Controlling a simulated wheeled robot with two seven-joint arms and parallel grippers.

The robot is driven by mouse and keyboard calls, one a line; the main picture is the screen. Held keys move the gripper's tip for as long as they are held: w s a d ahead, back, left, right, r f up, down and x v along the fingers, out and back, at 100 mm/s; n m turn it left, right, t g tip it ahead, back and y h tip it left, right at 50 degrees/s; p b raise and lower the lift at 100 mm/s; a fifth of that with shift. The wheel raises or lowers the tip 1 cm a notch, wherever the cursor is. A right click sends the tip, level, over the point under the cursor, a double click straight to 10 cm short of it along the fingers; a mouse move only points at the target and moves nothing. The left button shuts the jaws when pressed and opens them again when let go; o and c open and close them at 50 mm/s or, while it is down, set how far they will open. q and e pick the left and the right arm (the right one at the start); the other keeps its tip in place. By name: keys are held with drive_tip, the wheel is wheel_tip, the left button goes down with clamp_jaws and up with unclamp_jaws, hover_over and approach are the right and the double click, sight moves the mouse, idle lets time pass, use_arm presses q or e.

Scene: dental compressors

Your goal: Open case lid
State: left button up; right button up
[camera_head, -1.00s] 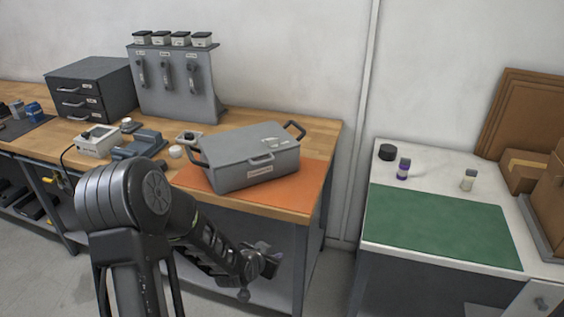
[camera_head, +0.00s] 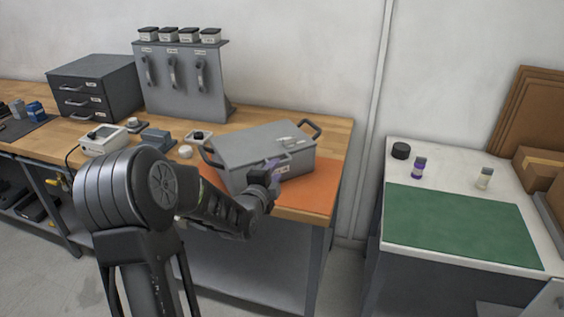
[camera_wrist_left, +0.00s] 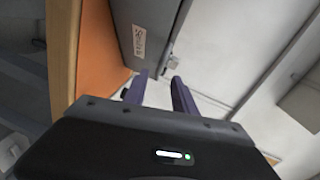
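The grey case (camera_head: 245,150) sits with its lid shut on an orange mat (camera_head: 318,196) at the right end of the wooden bench. It has dark handles at both ends. My left gripper (camera_head: 273,168) is in front of the case and covers part of its front side. In the left wrist view, the gripper (camera_wrist_left: 160,88) has its two purple fingers apart with nothing between them. The case's labelled front (camera_wrist_left: 150,30) lies just beyond the fingertips, with a small metal part (camera_wrist_left: 172,64) near them. My right gripper is not in view.
A grey drawer box (camera_head: 95,88) and a panel with handles (camera_head: 185,85) stand at the back. Small devices lie left of the case. A white table (camera_head: 440,160) to the right has a green mat (camera_head: 460,225) and small bottles. A gap separates the two tables.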

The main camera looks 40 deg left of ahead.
sight(282, 161)
use_arm(q)
drive_tip(key=p+x, duration=0.1)
drive_tip(key=x, duration=0.6)
drive_tip(key=shift+f+p, duration=0.1)
drive_tip(key=shift+p, duration=0.2)
drive_tip(key=shift+s, duration=0.1)
drive_tip(key=shift+c, duration=0.2)
drive_tip(key=shift+d, duration=0.1)
drive_tip(key=c, duration=0.6)
drive_tip(key=shift+f, duration=0.15)
clamp_jaws()
